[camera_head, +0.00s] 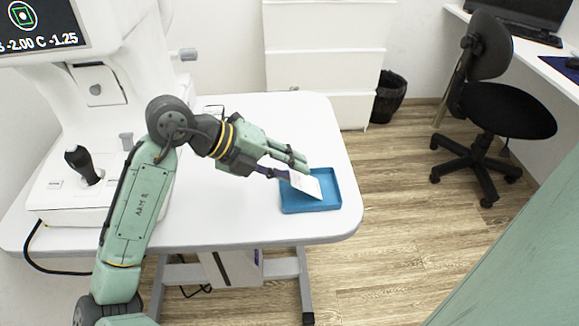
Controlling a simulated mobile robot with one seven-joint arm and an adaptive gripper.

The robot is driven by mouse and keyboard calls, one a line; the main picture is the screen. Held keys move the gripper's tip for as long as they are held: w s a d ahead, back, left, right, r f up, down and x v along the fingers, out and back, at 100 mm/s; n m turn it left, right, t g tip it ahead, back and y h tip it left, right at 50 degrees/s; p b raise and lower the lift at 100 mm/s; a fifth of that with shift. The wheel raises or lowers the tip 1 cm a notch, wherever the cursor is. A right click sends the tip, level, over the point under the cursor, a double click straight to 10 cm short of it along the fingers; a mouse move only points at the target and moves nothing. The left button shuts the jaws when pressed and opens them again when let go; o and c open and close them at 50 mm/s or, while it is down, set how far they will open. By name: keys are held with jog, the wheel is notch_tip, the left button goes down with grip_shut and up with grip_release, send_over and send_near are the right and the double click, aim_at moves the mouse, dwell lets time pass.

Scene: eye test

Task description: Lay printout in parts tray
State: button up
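The printout (306,185) is a small white sheet with faint grey print. It lies tilted over the blue parts tray (334,206), within the tray's outline at its left part. My gripper (297,171) reaches in from the left, with green fingers above and a dark finger below. Its fingertips are at the printout's upper left edge. A gap shows between the fingers further back. I cannot tell whether the tips grip the sheet or only touch it, nor whether its lower edge rests on the tray floor.
The tray stands near the right front edge of the white table (300,125). A white eye-test machine (75,130) with a joystick (82,165) fills the table's left side. A black bin (389,97) and a black swivel chair (495,105) stand on the floor beyond.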

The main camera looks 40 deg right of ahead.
jog(key=v, duration=1.1)
jog(key=shift+a+r, duration=0.25)
jog(key=shift+a, duration=0.1)
